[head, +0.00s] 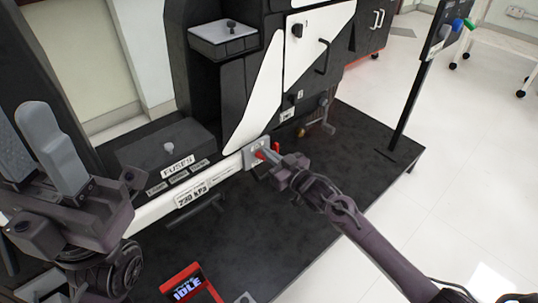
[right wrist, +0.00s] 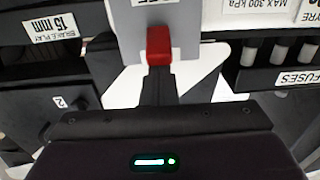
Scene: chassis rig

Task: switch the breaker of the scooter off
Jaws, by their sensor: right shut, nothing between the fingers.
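The breaker is a light grey plate (head: 249,159) with a red lever (head: 260,155) on the scooter's white lower rail. In the right wrist view the red lever (right wrist: 159,46) stands out from the grey plate (right wrist: 190,25). My right gripper (head: 272,157) is shut and empty, with its fingertips right at the lever. In the right wrist view its dark fingers (right wrist: 158,85) end at the lever's near end; whether they touch it I cannot tell. My left gripper (head: 55,145) is raised at the left of the head view, away from the breaker; its opening is unclear.
A box labelled FUSES (head: 168,150) and a 230 kPa label (head: 192,195) sit left of the breaker. A screen reading IDLE (head: 188,287) is at the front. A dark post (head: 412,105) stands at the right. The dark platform (head: 350,160) is mostly bare there.

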